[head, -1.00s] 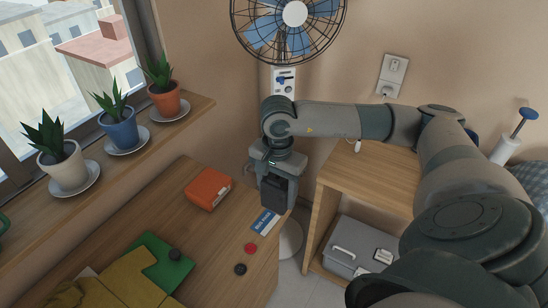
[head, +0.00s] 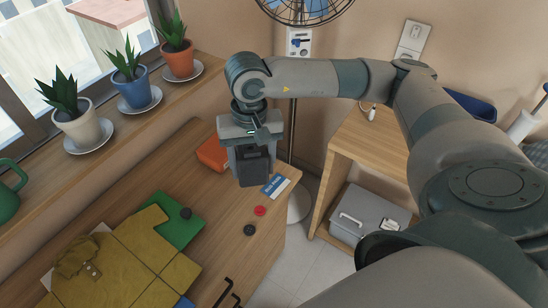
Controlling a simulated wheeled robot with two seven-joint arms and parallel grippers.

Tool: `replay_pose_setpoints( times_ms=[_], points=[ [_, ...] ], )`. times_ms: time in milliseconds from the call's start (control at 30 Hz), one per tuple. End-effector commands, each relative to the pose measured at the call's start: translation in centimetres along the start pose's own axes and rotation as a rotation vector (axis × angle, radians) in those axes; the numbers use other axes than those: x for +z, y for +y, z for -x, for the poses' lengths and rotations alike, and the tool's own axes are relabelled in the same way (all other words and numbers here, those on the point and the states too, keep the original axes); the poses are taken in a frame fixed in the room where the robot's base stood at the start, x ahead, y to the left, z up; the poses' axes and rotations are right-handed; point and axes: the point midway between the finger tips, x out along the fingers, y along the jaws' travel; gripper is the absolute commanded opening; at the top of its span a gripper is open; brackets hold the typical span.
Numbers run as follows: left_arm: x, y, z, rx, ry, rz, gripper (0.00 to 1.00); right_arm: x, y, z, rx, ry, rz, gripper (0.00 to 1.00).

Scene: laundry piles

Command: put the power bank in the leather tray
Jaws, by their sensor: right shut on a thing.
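My right gripper (head: 250,150) hangs over the back part of the wooden table, pointing down. It is shut on a dark block (head: 255,172), which looks like the power bank; the gripper partly hides it. The block appears above the table, just in front of the orange box and beside the blue-and-white card. A dark blue tray-like thing (head: 472,105) shows partly behind my right arm, at the wooden shelf unit; I cannot tell if it is the leather tray. My left gripper is out of view.
On the table (head: 225,240) are an orange box (head: 211,155), a blue-and-white card (head: 276,187), red (head: 260,211) and black (head: 250,230) discs, and folded yellow (head: 140,255) and green (head: 178,228) cloths. The shelf unit (head: 372,140) stands right, holding a grey case (head: 362,212) below. Potted plants line the sill.

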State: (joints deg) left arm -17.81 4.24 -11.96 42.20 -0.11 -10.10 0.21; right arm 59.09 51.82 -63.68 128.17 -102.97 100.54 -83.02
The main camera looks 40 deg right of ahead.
Motion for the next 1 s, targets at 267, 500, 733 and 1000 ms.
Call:
replay_pose_setpoints(
  times_ms=[267, 500, 733, 1000],
  points=[
    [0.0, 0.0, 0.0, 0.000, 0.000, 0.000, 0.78, 2.2, -3.5, 2.3, 0.022, 0.016, 0.392, 0.21],
    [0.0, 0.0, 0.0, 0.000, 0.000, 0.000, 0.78, 2.6, -3.9, 2.6, 0.031, 0.017, 0.464, 0.21],
    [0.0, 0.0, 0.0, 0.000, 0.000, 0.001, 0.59, 2.6, -3.9, 2.6, 0.031, 0.017, 0.461, 0.21],
    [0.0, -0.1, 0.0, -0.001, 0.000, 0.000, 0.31, 2.5, -3.9, 2.6, 0.030, 0.017, 0.459, 0.21]
  ],
)
